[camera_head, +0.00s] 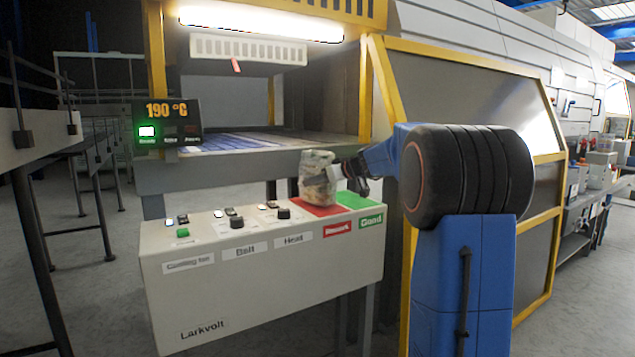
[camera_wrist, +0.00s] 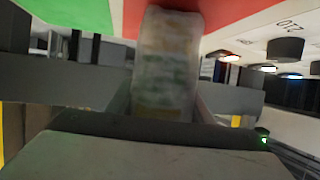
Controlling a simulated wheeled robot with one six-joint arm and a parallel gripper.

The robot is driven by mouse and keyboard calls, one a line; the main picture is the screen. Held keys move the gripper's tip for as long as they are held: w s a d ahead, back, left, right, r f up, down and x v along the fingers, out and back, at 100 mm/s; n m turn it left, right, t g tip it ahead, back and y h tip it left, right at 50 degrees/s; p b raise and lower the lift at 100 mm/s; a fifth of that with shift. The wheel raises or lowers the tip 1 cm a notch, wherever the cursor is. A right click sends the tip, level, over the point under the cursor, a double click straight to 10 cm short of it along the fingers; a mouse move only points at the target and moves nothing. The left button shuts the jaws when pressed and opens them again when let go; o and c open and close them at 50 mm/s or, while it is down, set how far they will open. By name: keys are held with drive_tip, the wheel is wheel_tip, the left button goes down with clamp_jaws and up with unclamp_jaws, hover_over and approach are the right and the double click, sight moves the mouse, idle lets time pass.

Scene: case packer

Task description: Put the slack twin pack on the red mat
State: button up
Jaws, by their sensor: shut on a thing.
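The slack twin pack (camera_head: 318,178) is a cloudy, wrinkled wrapped bundle, upright in the head view at the red mat (camera_head: 300,209). My gripper (camera_head: 335,174) is shut on it from the right. In the wrist view the pack (camera_wrist: 166,65) stands between the fingers (camera_wrist: 160,108), with the red mat (camera_wrist: 225,10) behind its far end. The pack's lower end appears at or just above the mat; I cannot tell whether it touches. The mat lies on the cabinet top, left of a green mat (camera_head: 356,200), and is partly hidden by the pack.
The control cabinet (camera_head: 270,268) carries several knobs and lit buttons left of the red mat, including a black knob (camera_head: 283,213). The oven-like tunnel with its belt (camera_head: 235,142) stands behind. A temperature display (camera_head: 166,122) reads 190 °C. Yellow frame posts (camera_head: 385,80) rise behind my arm.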

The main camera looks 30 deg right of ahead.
drive_tip(key=shift+f, duration=0.45)
drive_tip(key=o, duration=1.6)
drive_tip(key=v, duration=1.7)
drive_tip(key=shift+s+r, duration=0.1)
drive_tip(key=shift+s, duration=0.1)
drive_tip(key=shift+v, duration=3.95)
drive_tip(key=shift+r, duration=0.1)
drive_tip(key=shift+s+r, duration=0.5)
drive_tip(key=shift+r, duration=1.15)
drive_tip(key=shift+s+r, duration=0.5)
drive_tip(key=shift+r, duration=1.15)
drive_tip(key=shift+s+r, duration=0.5)
drive_tip(key=shift+r, duration=1.15)
